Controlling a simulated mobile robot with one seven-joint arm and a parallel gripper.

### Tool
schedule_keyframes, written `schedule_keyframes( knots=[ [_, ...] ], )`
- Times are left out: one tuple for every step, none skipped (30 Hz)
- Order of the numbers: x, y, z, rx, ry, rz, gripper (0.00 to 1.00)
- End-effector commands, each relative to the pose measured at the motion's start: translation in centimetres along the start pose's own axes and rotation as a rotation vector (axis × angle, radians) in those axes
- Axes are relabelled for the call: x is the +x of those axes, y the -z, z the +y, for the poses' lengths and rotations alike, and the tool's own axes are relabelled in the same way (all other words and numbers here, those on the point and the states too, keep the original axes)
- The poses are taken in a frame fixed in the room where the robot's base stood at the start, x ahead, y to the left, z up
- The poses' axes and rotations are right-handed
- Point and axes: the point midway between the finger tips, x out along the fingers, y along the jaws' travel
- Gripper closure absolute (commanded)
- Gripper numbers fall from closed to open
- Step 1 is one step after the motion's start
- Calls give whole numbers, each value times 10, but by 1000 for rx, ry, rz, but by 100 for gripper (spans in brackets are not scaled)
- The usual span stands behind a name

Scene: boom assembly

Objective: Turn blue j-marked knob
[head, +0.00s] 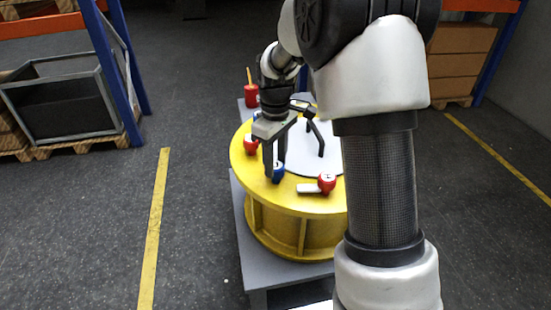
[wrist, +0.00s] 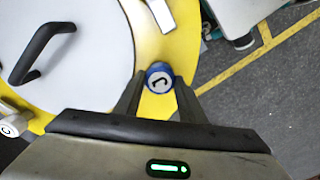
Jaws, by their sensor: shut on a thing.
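The blue j-marked knob (wrist: 159,79) sits on the yellow rim of the round drum, between my fingers in the wrist view. Its white top shows a dark J-like mark, seen rotated. In the head view the blue knob (head: 278,172) is at the drum's near edge, partly hidden by my fingers. My gripper (wrist: 158,92) is above the rim, pointing down, shut on the blue knob. It also shows in the head view (head: 273,172).
A red knob (head: 327,182) with a pale bar is right of the blue one; another red knob (head: 251,143) is left. A black handle (wrist: 40,50) rises from the drum's white centre. The drum (head: 270,228) stands on a grey table (head: 247,255). Shelving (head: 105,60) stands left.

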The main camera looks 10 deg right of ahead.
Motion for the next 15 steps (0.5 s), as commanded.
schedule_keyframes(
  knots=[
    [-2,0,0,42,-1,0,86],
    [-2,0,0,70,-1,0,86],
    [-2,0,0,108,-1,0,86],
    [-2,0,0,137,-1,0,86],
    [-2,0,0,166,-1,0,86],
    [-2,0,0,204,-1,0,86],
    [-2,0,0,233,-1,0,86],
    [-2,0,0,261,-1,0,86],
    [-2,0,0,298,-1,1,86],
    [-2,0,0,325,-1,1,86],
    [-2,0,0,352,-1,1,86],
    [-2,0,0,387,-1,1,86],
    [-2,0,0,412,-1,1,86],
    [-2,0,0,437,-1,1,86],
    [-2,0,1,469,-2,1,86]
  ],
)
